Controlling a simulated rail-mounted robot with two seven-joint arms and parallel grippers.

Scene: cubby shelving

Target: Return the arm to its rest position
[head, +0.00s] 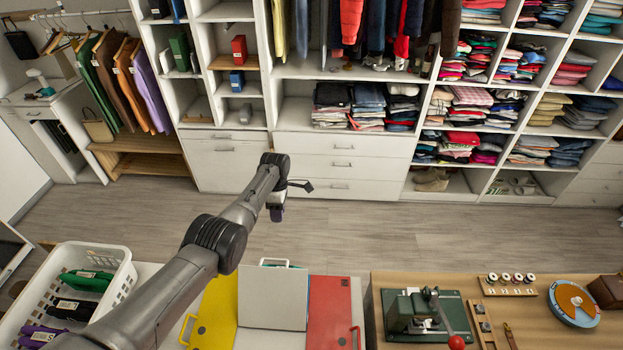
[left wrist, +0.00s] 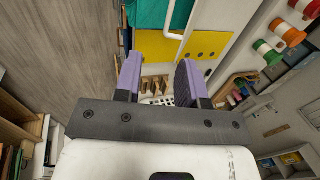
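My left arm (head: 215,242) reaches up from the lower left in the head view, stretched out over the table and the floor toward the shelving. My left gripper (head: 277,212) is at its far end, hanging over the bare floor in front of the white drawers (head: 345,165). In the left wrist view the two purple-sided fingers of the left gripper (left wrist: 160,82) stand well apart, with nothing held between them. My right arm and right gripper show in neither view.
A white basket (head: 122,275) with several folded items stands at the lower left. Yellow (head: 218,310) and red (head: 328,312) panels lie on the table beneath the arm. A wooden bench (head: 385,283) holds tools at right. Open floor (head: 350,235) lies before the cubby shelving.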

